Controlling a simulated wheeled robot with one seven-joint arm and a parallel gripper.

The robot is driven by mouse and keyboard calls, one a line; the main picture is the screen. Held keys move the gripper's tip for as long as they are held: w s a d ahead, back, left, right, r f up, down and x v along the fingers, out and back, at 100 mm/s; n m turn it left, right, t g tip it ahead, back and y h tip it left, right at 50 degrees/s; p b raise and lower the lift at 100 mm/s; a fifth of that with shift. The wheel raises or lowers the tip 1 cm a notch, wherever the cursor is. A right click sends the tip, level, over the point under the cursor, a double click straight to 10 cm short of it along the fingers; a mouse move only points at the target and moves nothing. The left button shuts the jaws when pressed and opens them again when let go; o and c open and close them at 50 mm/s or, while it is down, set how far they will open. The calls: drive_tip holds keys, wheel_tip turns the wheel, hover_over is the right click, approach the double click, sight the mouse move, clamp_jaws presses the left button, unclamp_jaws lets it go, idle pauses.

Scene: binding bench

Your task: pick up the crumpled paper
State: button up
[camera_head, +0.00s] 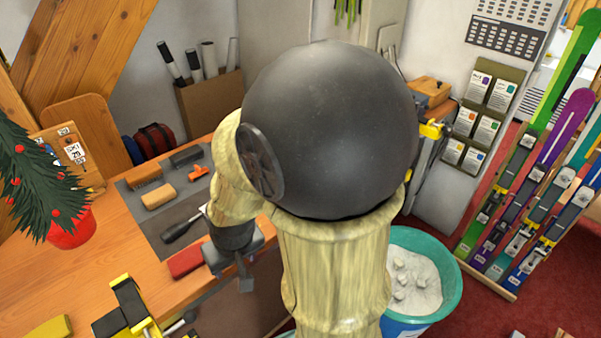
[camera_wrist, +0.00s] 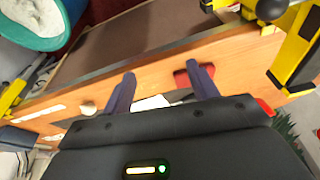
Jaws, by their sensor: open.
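A small rounded pale thing (camera_wrist: 88,108) lies on the wooden bench in the wrist view, left of my fingers. It may be the crumpled paper, but it is too small to be sure. I cannot make it out in the head view, where my arm covers part of the bench. My gripper (camera_head: 245,277) points down over the front of the bench. In the wrist view my gripper (camera_wrist: 161,72) has its two fingers apart with nothing held between them. The pale thing is apart from both fingers.
A red block (camera_head: 187,261) and a dark-handled tool (camera_head: 182,229) lie close to my gripper. A yellow-black clamp (camera_head: 127,307) stands at the bench's front edge. A teal bucket (camera_head: 447,278) with whitish lumps stands right. A small decorated tree (camera_head: 30,180) stands left.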

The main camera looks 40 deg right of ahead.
drive_tip(key=w+d+r+m+t+p, duration=0.1)
drive_tip(key=w+d+r+m+p, duration=0.1)
drive_tip(key=w+r+m+p, duration=0.35)
drive_tip(key=w+d+f+m+t+p, duration=0.3)
drive_tip(key=w+d+f+m+t, duration=0.3)
drive_tip(key=f+m, duration=0.5)
drive_tip(key=s+d+f+m+h, duration=0.1)
drive_tip(key=s+d+m+h, duration=0.1)
drive_tip(key=d+m+h, duration=0.2)
drive_tip(key=s+d+f+m+h, duration=0.1)
drive_tip(key=d+m+h, duration=0.4)
drive_tip(key=d+m, duration=0.5)
drive_tip(key=s+m, duration=0.1)
drive_tip(key=m, duration=0.8)
drive_tip(key=shift+s+f+t, duration=0.3)
drive_tip(key=shift+s+t, duration=0.1)
